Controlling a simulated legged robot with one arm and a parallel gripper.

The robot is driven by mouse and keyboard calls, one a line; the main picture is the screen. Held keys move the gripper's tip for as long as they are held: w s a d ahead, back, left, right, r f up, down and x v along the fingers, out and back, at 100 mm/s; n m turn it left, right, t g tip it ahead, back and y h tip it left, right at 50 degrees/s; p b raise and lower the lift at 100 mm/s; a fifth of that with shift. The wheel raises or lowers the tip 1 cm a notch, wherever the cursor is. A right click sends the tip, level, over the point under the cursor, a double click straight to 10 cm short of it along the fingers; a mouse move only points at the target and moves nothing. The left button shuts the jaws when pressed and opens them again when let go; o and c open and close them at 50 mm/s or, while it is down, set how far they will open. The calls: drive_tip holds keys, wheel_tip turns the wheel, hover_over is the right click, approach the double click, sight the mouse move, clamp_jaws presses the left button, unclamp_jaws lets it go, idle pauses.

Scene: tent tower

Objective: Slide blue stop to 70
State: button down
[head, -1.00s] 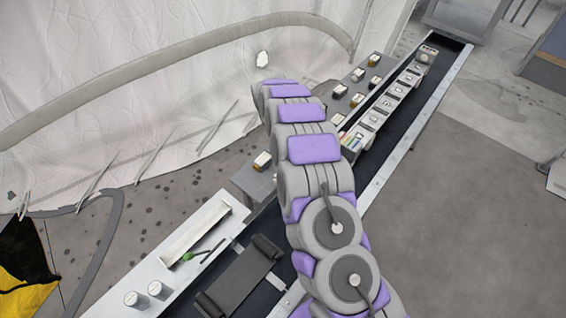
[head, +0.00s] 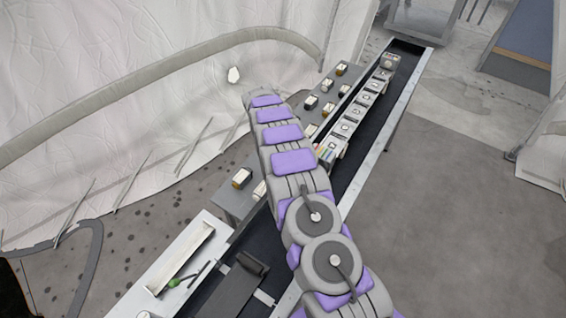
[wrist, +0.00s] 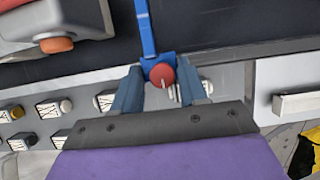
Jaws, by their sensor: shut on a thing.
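The blue stop (wrist: 147,32) shows in the wrist view as a narrow blue bar across the dark belt, ending in a wider blue block with a round red knob (wrist: 162,75). My gripper (wrist: 160,88) has its two blue-grey fingers on either side of this end and is shut on it. Several small pale marks show just below the knob, but I can read no number there. In the head view my own arm hides the gripper, and I cannot make out the stop.
The dark conveyor (head: 376,136) runs away to the upper right, with several pale boxes along it. A grey side table (head: 236,205) carries small labelled blocks. Floor to the right is open.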

drive_tip(key=shift+w+d+r, duration=0.1)
drive_tip(key=shift+w, duration=0.1)
drive_tip(key=c, duration=0.6)
unclamp_jaws()
drive_tip(key=shift+d, duration=0.1)
drive_tip(key=p+v, duration=0.5)
drive_tip(key=v, duration=0.7)
